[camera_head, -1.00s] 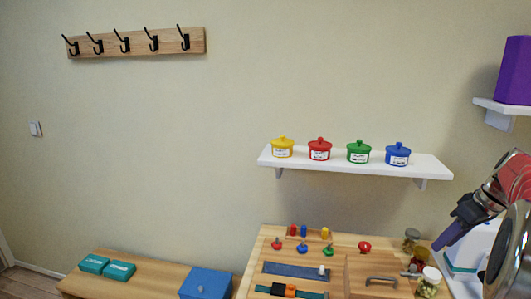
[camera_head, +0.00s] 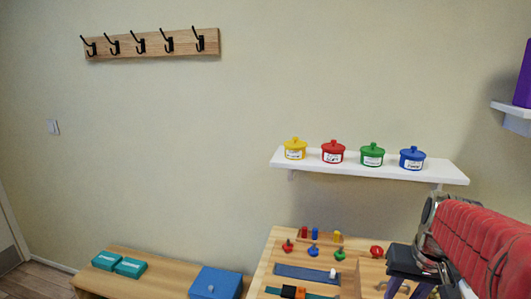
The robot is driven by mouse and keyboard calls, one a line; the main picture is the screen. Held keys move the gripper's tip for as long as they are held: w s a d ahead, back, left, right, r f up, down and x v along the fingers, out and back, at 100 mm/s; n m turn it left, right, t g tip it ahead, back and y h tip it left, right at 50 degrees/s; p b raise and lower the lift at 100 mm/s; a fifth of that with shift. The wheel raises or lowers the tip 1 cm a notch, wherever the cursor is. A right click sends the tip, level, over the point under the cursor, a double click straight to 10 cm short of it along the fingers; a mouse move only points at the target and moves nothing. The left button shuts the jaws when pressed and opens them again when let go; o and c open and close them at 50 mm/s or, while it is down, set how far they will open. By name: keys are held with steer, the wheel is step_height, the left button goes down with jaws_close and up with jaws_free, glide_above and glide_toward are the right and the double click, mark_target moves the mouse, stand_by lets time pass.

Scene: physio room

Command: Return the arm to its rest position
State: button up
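My arm (camera_head: 480,245), with a red ribbed section, enters from the right edge at the lower right. My gripper (camera_head: 408,291) hangs from its end, pointing down over the right part of the wooden activity board (camera_head: 262,270). Its two purple fingers show with a gap between them, so it looks open; the fingertips are cut off by the bottom edge. I see nothing held between the visible parts. The arm and gripper hide the board's right side and what stands there.
A white shelf (camera_head: 372,171) holds yellow (camera_head: 295,149), red (camera_head: 333,152), green (camera_head: 372,155) and blue (camera_head: 412,159) lidded pots. A low bench (camera_head: 165,275) holds two teal boxes (camera_head: 130,267) and a blue box (camera_head: 216,284). A hook rack (camera_head: 150,44) hangs upper left.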

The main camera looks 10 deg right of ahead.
steer(key=s+a+r+n+t, duration=0.1)
steer(key=s+a, duration=0.3)
steer(key=a, duration=0.6)
steer(key=s+a+r+n+t, duration=0.1)
steer(key=s+a+n, duration=0.2)
steer(key=a, duration=0.6)
steer(key=shift+s+a+n+t, duration=0.35)
steer(key=shift+s+n+t, duration=0.05)
steer(key=shift+s, duration=0.35)
